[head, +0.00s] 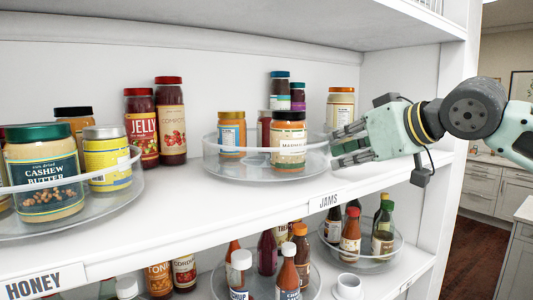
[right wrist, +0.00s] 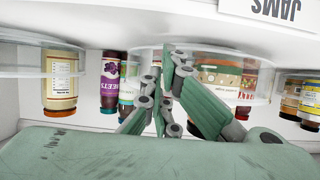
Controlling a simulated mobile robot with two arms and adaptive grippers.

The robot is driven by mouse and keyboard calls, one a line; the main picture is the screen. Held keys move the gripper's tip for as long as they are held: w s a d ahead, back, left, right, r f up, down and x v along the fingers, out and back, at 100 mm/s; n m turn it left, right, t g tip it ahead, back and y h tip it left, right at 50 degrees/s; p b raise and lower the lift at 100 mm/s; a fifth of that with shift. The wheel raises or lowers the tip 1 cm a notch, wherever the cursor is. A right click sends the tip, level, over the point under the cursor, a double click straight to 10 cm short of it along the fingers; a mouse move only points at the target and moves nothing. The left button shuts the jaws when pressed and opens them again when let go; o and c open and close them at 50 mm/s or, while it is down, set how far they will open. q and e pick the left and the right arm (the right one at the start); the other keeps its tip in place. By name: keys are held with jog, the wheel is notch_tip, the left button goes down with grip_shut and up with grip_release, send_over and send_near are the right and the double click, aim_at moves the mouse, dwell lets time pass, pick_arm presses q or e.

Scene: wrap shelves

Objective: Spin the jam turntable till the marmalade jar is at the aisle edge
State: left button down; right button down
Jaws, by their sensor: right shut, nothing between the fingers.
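The clear jam turntable (head: 232,169) stands on the shelf above the JAMS label (head: 329,201). The marmalade jar (head: 288,147), dark-lidded with a cream label, stands at its front, facing the aisle, a little right of centre. An orange-lidded jar (head: 232,134) stands at its left, and more jars are partly hidden behind the marmalade jar. My right gripper (head: 338,143) is shut and empty beside the turntable's right rim; I cannot tell if it touches. In the right wrist view, upside down, its fingers (right wrist: 168,92) lie in front of the clear rim (right wrist: 262,72).
A second turntable (head: 130,186) with a cashew butter jar (head: 44,172) stands at the left above the HONEY label (head: 36,284). Two red-lidded jars (head: 171,122) stand between the turntables. The shelf's upright (head: 452,130) is close at the right. Bottles on turntables fill the shelf below.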

jog(key=shift+s+d, duration=0.35)
jog(key=shift+d, duration=0.5)
jog(key=shift+s+d, duration=0.3)
jog(key=shift+d, duration=0.55)
jog(key=shift+a, duration=0.1)
jog(key=shift+s+r, duration=0.1)
jog(key=shift+s, duration=0.1)
jog(key=v, duration=1.1)
jog(key=shift+s+d, duration=0.2)
jog(key=shift+d, duration=0.05)
